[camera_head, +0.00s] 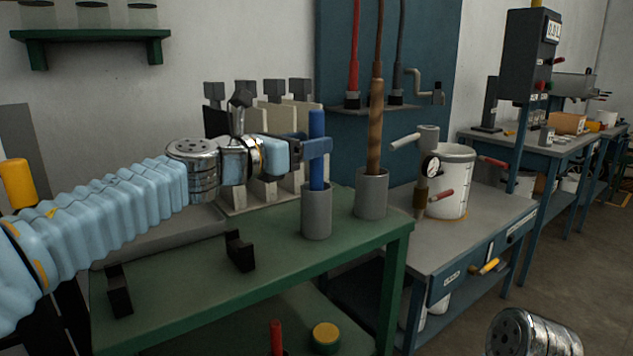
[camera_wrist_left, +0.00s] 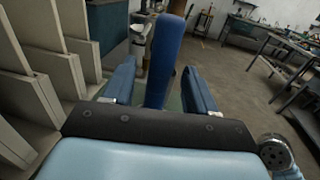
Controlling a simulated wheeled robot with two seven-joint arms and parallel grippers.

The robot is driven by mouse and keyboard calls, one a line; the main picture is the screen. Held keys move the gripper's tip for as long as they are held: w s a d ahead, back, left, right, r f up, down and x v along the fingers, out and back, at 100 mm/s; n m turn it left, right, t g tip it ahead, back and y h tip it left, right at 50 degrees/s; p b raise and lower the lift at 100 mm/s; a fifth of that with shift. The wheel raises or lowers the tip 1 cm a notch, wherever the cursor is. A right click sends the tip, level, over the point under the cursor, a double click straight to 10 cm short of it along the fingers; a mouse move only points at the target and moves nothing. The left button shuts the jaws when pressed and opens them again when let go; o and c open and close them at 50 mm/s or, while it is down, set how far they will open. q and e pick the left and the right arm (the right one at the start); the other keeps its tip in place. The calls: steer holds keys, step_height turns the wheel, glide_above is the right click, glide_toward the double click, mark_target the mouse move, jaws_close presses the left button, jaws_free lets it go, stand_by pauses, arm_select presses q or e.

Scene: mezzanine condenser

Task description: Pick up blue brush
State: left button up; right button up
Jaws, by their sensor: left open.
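The blue brush (camera_head: 317,125) stands upright in a grey cylindrical holder (camera_head: 317,216) on the green table, its lower end hidden inside the holder. My left gripper (camera_head: 318,147) is at the upper part of the brush, with its jaws at the handle. In the left wrist view the blue brush (camera_wrist_left: 163,60) rises between the two open fingers of my left gripper (camera_wrist_left: 158,90), with gaps visible on both sides. At the lower right of the head view a metallic part of my right arm shows, but its jaws do not.
A second grey holder (camera_head: 371,195) with a brown-handled tool (camera_head: 376,110) stands just right of the brush. Pale upright panels (camera_head: 275,140) stand behind my left gripper. Black brackets (camera_head: 240,251) sit on the green table (camera_head: 190,290). A white bucket (camera_head: 450,178) stands on the bench to the right.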

arm_select(q)
steer(key=x, duration=0.2)
steer(key=shift+w+d, duration=0.2)
steer(key=shift+d, duration=0.1)
steer(key=c, duration=1)
